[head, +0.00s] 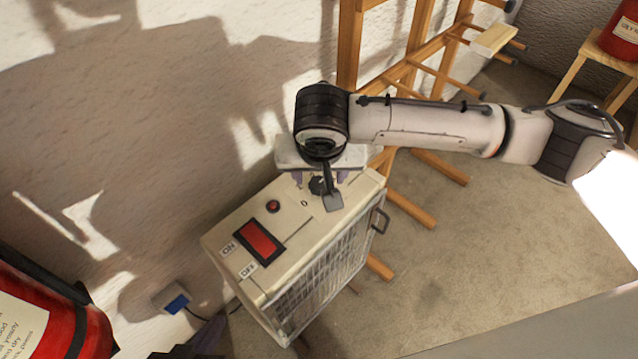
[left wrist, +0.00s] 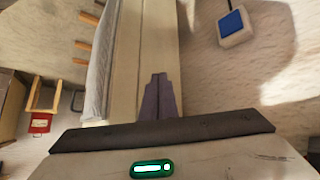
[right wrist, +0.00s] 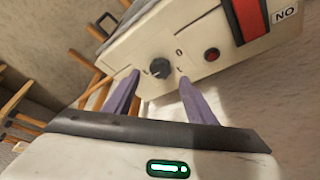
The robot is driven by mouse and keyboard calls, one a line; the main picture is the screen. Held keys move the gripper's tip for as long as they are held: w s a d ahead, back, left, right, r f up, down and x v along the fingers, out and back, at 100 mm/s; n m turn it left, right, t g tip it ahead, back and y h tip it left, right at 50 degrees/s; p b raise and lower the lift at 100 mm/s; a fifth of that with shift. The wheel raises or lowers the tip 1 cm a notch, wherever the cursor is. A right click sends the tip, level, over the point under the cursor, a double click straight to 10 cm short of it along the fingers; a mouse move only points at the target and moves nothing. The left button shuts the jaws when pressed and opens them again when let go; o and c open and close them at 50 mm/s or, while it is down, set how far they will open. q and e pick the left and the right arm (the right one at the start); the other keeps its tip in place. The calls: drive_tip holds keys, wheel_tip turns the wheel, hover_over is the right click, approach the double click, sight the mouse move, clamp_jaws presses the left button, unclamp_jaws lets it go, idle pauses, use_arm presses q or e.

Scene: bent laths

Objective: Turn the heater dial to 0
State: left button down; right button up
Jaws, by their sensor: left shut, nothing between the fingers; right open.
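The cream heater (head: 300,215) stands beside the wall. Its black dial (head: 317,186) is on the top panel, partly hidden by my right gripper in the head view; the dial (right wrist: 159,68) shows clearly in the right wrist view. A 0 mark is printed beside it; its exact setting is too small to read. My right gripper (right wrist: 159,80) is open, with one purple finger on each side of the dial and visible gaps between. My left gripper (left wrist: 158,80) is shut and empty, low beside the heater's side panel; only a bit of it shows in the head view.
A red rocker switch (head: 259,241) and a round red button (head: 273,206) share the heater's top. A blue-and-white socket box (head: 174,299) is on the wall. A red cylinder (head: 45,315) stands at lower left. Wooden racks (head: 410,70) stand behind the heater.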

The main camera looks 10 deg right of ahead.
sight(319, 184)
drive_tip(key=b+x, duration=0.1)
drive_tip(key=x, duration=0.4)
drive_tip(key=shift+f, duration=0.25)
use_arm(q)
drive_tip(key=shift+d+f, duration=0.1)
drive_tip(key=shift+d, duration=0.05)
